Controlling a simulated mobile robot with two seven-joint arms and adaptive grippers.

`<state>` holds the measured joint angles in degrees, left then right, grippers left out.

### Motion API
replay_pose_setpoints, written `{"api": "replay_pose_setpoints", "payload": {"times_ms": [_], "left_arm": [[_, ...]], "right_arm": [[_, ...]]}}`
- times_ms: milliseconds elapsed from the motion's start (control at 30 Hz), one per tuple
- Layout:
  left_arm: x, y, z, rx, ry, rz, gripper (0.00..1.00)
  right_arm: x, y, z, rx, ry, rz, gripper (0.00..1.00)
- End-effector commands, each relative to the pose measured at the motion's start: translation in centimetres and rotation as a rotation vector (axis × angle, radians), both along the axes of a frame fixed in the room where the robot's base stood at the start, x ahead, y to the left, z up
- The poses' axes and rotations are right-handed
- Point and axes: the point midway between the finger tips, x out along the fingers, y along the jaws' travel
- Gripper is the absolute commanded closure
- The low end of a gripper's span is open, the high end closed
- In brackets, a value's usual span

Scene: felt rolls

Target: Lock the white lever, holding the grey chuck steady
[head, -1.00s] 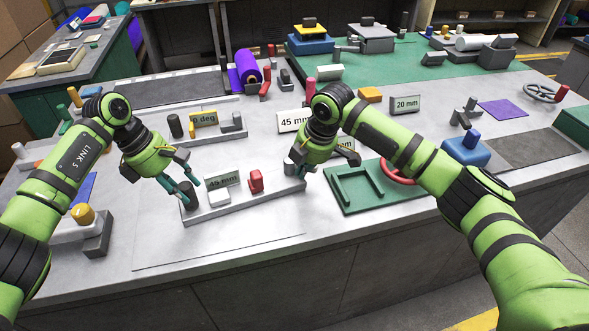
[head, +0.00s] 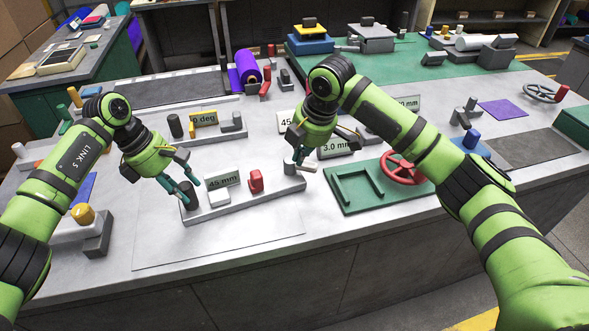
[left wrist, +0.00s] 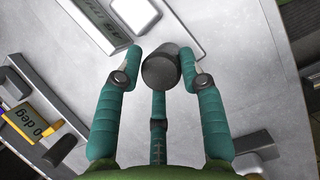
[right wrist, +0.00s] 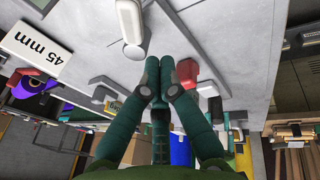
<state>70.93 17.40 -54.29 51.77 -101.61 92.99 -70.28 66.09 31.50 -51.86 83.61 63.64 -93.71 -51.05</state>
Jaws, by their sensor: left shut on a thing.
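The grey chuck (head: 190,200) is a dark upright cylinder at the left end of a long grey fixture (head: 235,205). My left gripper (head: 190,189) is shut on it; the left wrist view shows the chuck (left wrist: 160,70) between the teal fingers. The white lever (right wrist: 130,22), with a rounded end, shows in the right wrist view just beyond my right gripper (right wrist: 157,62). In the head view it is small and partly hidden at the fixture's right end. My right gripper's fingers are together with nothing seen between them, close to the lever; contact is unclear.
A green tray (head: 362,193) and a red handwheel (head: 403,168) lie to the right.

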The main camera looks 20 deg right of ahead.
Motion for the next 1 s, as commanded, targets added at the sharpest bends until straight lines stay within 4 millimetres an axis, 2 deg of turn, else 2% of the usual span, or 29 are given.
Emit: {"api": "replay_pose_setpoints", "payload": {"times_ms": [333,367,400,433,667,800,833,1000], "left_arm": [[-0.17,-0.01,-0.37,0.001,0.008,-0.001,1.00],[-0.17,-0.01,-0.37,0.001,0.008,-0.001,0.53],[-0.17,-0.01,-0.35,0.001,0.007,-0.001,0.37],[-0.16,-0.01,-0.33,0.001,0.007,-0.001,0.33],[-0.07,0.00,-0.14,0.000,0.003,0.000,0.33],[-0.04,-0.01,-0.08,0.000,0.002,-0.001,0.03],[-0.04,0.00,-0.07,0.000,0.002,-0.001,0.00],[-0.02,0.01,-0.04,0.000,0.001,0.000,0.00]], "right_arm": [[0.02,-0.02,-0.06,0.000,0.000,-0.001,1.00],[0.02,-0.02,-0.06,0.000,0.000,-0.001,1.00],[0.02,-0.03,-0.07,0.000,-0.001,-0.001,1.00],[0.02,-0.03,-0.07,0.000,0.000,-0.001,1.00],[0.02,-0.04,-0.05,0.000,-0.001,-0.001,1.00],[0.02,-0.04,-0.05,0.000,-0.001,-0.001,1.00],[0.02,-0.04,-0.04,0.000,-0.001,-0.001,1.00],[0.02,-0.04,-0.04,0.000,-0.001,-0.001,1.00]]}}
